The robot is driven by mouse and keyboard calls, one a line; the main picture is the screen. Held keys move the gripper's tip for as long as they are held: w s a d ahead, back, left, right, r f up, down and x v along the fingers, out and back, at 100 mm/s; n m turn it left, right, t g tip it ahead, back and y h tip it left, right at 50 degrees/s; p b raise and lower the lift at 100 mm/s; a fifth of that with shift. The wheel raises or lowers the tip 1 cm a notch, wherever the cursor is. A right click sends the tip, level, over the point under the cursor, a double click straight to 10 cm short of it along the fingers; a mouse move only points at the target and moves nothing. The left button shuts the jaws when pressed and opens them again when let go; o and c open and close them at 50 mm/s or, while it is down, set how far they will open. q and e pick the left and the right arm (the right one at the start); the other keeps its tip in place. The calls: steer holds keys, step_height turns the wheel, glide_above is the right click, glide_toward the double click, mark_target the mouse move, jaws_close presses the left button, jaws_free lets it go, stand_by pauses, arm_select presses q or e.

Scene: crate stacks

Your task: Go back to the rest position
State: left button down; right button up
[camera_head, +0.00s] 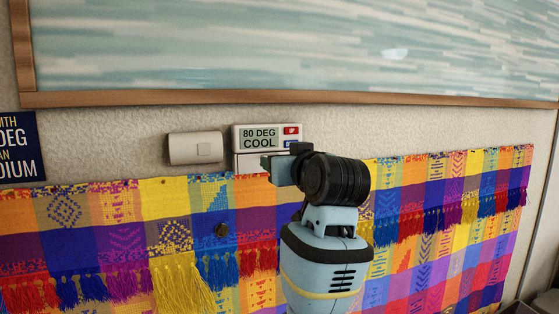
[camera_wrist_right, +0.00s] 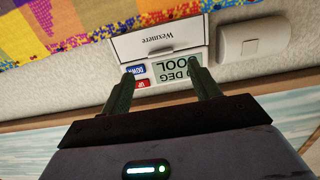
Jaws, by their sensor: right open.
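A wall thermostat (camera_head: 258,137) reads "80 DEG COOL" and has a red button (camera_head: 291,130) and a blue button (camera_head: 292,143) on its right side. My right gripper (camera_head: 268,163) is in front of its lower part in the head view. In the right wrist view the thermostat (camera_wrist_right: 176,68) appears upside down, with a white lettered panel (camera_wrist_right: 158,38) beside the display. The two fingers of my right gripper (camera_wrist_right: 160,76) are apart with nothing held between them. I cannot tell how far the tips are from the thermostat. My left gripper is not in view.
A white box (camera_head: 195,148) is on the wall left of the thermostat. A wood-framed picture (camera_head: 300,98) hangs above. A colourful tasselled cloth (camera_head: 120,240) covers the wall below. A dark blue sign (camera_head: 18,148) is at the left edge. Dark objects show at the lower right.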

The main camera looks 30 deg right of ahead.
steer(key=shift+s+a, duration=0.2)
steer(key=shift+s, duration=0.4)
steer(key=w+a+f+n+g+y, duration=0.1)
steer(key=w+f, duration=0.1)
steer(key=f, duration=0.9)
steer(key=w+a+f+n+g, duration=0.1)
steer(key=w+a+f, duration=0.1)
steer(key=f, duration=0.8)
steer(key=s+a+f+n+g+y, duration=0.1)
steer(key=s+a+f, duration=0.1)
steer(key=f, duration=0.7)
steer(key=s+a+f+n+y, duration=0.1)
steer(key=s+f, duration=0.1)
steer(key=f, duration=0.7)
steer(key=s+a+f+n+g+y, duration=0.15)
steer(key=s+a+f, duration=0.25)
steer(key=s+f, duration=1)
steer(key=s+a+f+g+y, duration=0.1)
steer(key=s+a+f, duration=0.3)
steer(key=s+f, duration=0.7)
steer(key=s+g, duration=0.1)
steer(key=s, duration=0.3)
steer(key=shift+f, duration=0.3)
